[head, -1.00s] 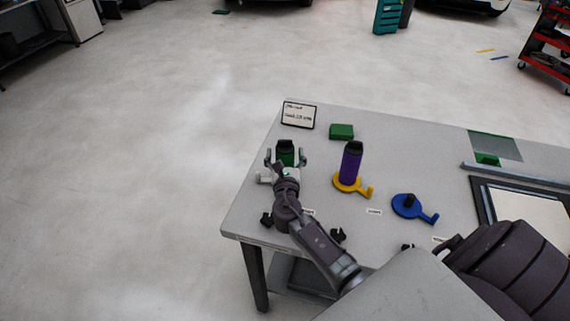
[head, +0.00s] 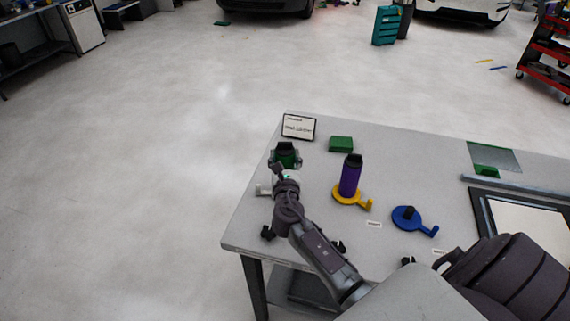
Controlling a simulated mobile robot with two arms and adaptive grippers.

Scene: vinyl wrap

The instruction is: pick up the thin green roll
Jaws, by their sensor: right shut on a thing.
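The thin green roll (head: 287,160) stands upright near the table's left edge, green with a black top. My right gripper (head: 285,157) is shut on it, with a finger at each side. The roll's lower part and whatever is under it are hidden by my gripper and wrist. I cannot tell whether it is clear of the table. My left gripper is not in view.
A purple roll (head: 350,178) stands on a yellow holder (head: 346,198), right of my gripper. A blue holder (head: 407,221) is empty. A framed sign (head: 298,127) and a green block (head: 341,144) are behind. A framed panel (head: 530,215) lies at right.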

